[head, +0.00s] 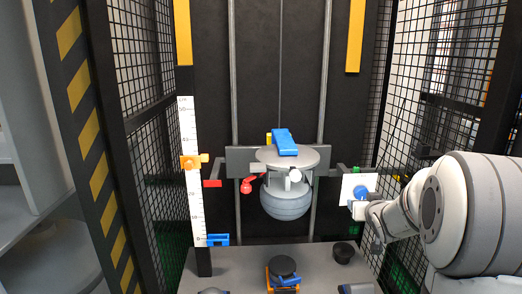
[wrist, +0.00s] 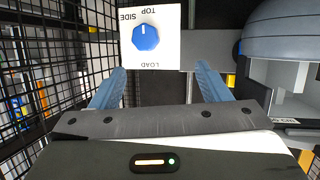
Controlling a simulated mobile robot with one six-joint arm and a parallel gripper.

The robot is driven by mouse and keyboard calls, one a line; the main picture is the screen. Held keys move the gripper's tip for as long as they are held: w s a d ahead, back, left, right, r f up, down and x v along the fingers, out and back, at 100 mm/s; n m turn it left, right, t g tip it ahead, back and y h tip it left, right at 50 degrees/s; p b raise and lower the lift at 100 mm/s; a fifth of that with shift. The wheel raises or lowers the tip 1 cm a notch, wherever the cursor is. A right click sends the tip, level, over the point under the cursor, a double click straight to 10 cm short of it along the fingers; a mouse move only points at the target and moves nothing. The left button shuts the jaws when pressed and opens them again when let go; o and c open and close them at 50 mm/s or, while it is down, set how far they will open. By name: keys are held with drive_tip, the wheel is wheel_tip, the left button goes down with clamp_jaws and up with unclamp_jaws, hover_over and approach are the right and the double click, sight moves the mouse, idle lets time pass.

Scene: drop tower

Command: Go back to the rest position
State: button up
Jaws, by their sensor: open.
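My gripper (wrist: 160,76) is open, its two blue fingers spread apart with nothing between the tips. In the wrist view a blue knob (wrist: 146,37) on a white plate (wrist: 170,58) lies just beyond the fingertips. The plate carries the words TOP, SIDE and LOAD. In the head view my gripper (head: 371,212) is at the right, close to the white plate (head: 348,184) and its blue knob (head: 361,192). The wrist partly hides the fingers there, and I cannot tell the exact gap to the knob.
A drop carriage with a round plate (head: 301,158) and grey rounded weight (head: 287,202) hangs between rails left of my gripper. A white scale (head: 190,130) stands further left. Mesh walls (head: 445,85) flank the tower. Dark cylinders (head: 344,252) sit on the base below.

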drive_tip(key=s+a+r+g+p, duration=0.2)
drive_tip(key=s+a, duration=0.3)
drive_tip(key=s, duration=0.6)
drive_tip(key=s+a+r+g+y+p, duration=0.1)
drive_tip(key=s+a+g+p, duration=0.3)
drive_tip(key=s, duration=0.7)
drive_tip(key=s+a+r+n+g+y+p, duration=0.1)
drive_tip(key=s+a+r+g+p, duration=0.2)
drive_tip(key=s+a+g, duration=0.2)
drive_tip(key=s+a, duration=0.3)
drive_tip(key=s, duration=0.3)
drive_tip(key=shift+s, duration=0.25)
drive_tip(key=shift+d, duration=0.1)
drive_tip(key=shift+c, duration=0.4)
